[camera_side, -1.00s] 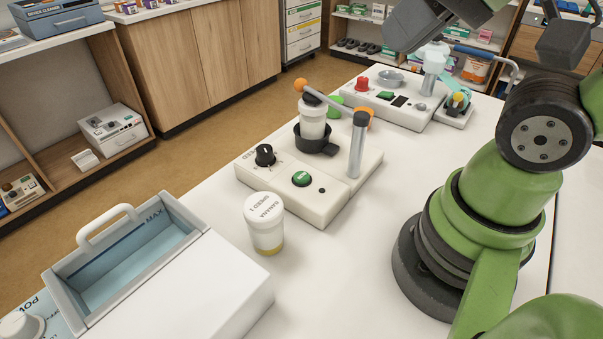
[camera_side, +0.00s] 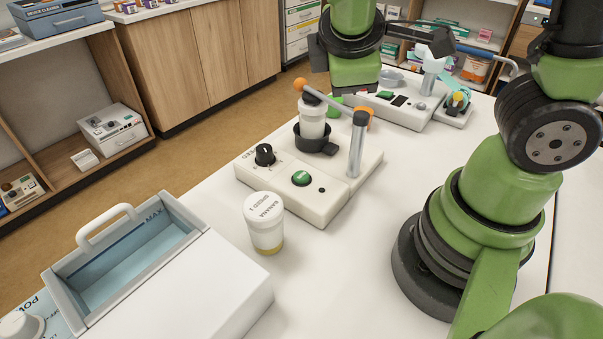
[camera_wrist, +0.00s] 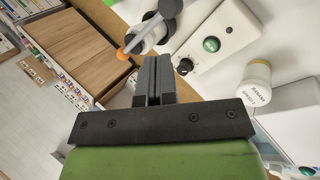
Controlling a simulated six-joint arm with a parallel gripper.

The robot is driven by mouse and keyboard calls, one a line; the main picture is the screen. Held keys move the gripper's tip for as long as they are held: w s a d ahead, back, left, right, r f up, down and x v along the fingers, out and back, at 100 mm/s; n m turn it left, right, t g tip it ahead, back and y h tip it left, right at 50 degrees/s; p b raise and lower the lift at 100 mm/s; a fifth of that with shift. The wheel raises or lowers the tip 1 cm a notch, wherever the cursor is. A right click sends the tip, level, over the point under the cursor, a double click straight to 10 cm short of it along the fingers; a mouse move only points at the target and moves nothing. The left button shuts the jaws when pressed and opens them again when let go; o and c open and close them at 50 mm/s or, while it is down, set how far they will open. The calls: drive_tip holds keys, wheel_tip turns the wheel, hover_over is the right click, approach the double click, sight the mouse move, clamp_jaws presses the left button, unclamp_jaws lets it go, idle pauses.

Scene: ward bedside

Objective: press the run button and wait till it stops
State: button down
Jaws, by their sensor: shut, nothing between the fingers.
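The white machine (camera_side: 333,202) on the table has a green button (camera_side: 301,178), a black dial (camera_side: 265,155) and a small dark spot beside the button. A lidded cup (camera_side: 312,120) sits in its dark holder under a lever with an orange knob (camera_side: 300,84). In the wrist view, the green button (camera_wrist: 211,44) and dial (camera_wrist: 185,66) lie to the right beyond my fingers. My gripper (camera_wrist: 154,62) is shut and empty, apart from the button. In the side view my wrist is behind and above the machine; the fingertips cannot be made out.
A labelled cup (camera_side: 265,230) with a white lid stands in front of the machine, its label partly reading BANANA. A grey-blue open bin (camera_side: 195,235) and white box are at front left. A second white machine (camera_side: 412,117) stands behind. The table front centre is clear.

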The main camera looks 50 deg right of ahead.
sight(305, 176)
drive_tip(key=w+a+f+n+t+h, duration=0.1)
drive_tip(key=w+a+f+n+t, duration=0.1)
drive_tip(key=w+f+n, duration=0.3)
drive_tip(key=shift+a+f+n, duration=0.4)
drive_tip(key=shift+a+n, duration=0.15)
drive_tip(key=shift+n, duration=1.05)
drive_tip(key=shift+f, duration=0.1)
drive_tip(key=shift+f, duration=4.3)
drive_tip(key=shift+f, duration=0.1)
drive_tip(key=shift+f, duration=0.3)
